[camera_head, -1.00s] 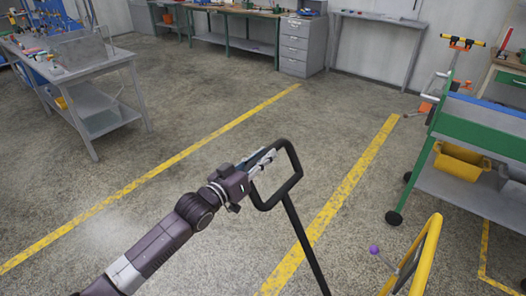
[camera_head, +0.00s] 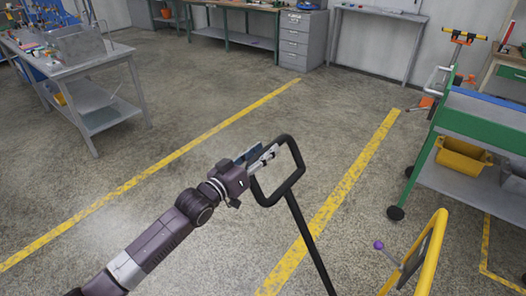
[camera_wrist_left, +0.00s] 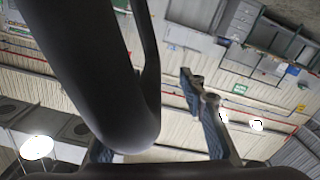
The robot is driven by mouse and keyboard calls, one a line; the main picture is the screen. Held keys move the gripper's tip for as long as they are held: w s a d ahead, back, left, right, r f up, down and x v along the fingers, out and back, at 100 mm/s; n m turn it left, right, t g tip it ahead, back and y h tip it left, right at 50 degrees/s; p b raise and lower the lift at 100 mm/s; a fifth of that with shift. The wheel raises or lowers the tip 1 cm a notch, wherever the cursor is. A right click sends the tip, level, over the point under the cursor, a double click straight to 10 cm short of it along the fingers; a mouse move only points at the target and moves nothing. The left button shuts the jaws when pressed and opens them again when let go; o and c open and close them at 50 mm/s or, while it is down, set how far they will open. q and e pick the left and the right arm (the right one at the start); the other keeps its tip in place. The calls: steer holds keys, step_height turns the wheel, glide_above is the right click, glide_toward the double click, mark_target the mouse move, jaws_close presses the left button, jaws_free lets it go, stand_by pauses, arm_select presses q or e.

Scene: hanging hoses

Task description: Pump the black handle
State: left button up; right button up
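The black handle (camera_head: 299,160) is a closed loop on top of a long black bar, standing upright in the head view. My left gripper (camera_head: 262,154) is at the upper left side of the loop, its fingers spread. In the left wrist view the handle's thick black tube (camera_wrist_left: 95,70) fills the upper left and covers most of one finger. The other finger (camera_wrist_left: 215,130) stands clear, with a wide gap to the tube. I cannot tell whether the gripper touches the handle. My right gripper is not in view.
A yellow curved rail (camera_head: 429,255) and a purple knob (camera_head: 379,245) are at lower right. A green-edged trolley (camera_head: 470,123) with a yellow bin (camera_head: 462,155) stands at right. A grey table (camera_head: 88,70) is at far left. The floor between is clear.

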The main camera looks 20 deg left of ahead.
arm_select(q)
steer(key=shift+s+f, duration=0.1)
steer(key=shift+f, duration=0.05)
steer(key=shift+s+a, duration=0.15)
steer(key=shift+s, duration=0.15)
steer(key=v, duration=1.1)
steer(key=shift+s, duration=0.2)
steer(key=p+v, duration=0.3)
steer(key=v, duration=0.5)
steer(key=shift+s+r+p, duration=0.25)
steer(key=shift+s+p, duration=0.05)
steer(key=shift+s, duration=0.1)
steer(key=shift+a, duration=0.15)
steer(key=shift+p, duration=0.35)
